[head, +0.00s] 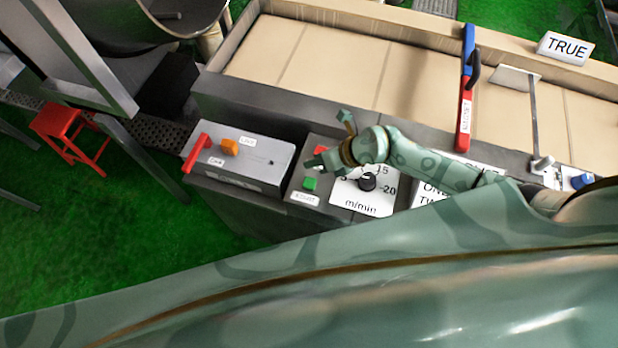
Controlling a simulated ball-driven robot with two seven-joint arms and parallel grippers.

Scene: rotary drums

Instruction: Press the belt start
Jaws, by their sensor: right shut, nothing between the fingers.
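A small button box (296,196) on the front of the belt machine carries a green button (309,183) and a red button (321,150). A label below the green button is too small to read surely. My right gripper (316,163) is shut and empty. In the picture it lies between the two buttons, just above the green one, and partly covers the red one. I cannot tell how high it is above the box or whether it touches anything. My left gripper is not in view.
A speed dial (367,182) marked m/min sits right of the buttons. A grey box (240,160) with a red lever (197,153) and an orange knob (229,146) is to the left.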

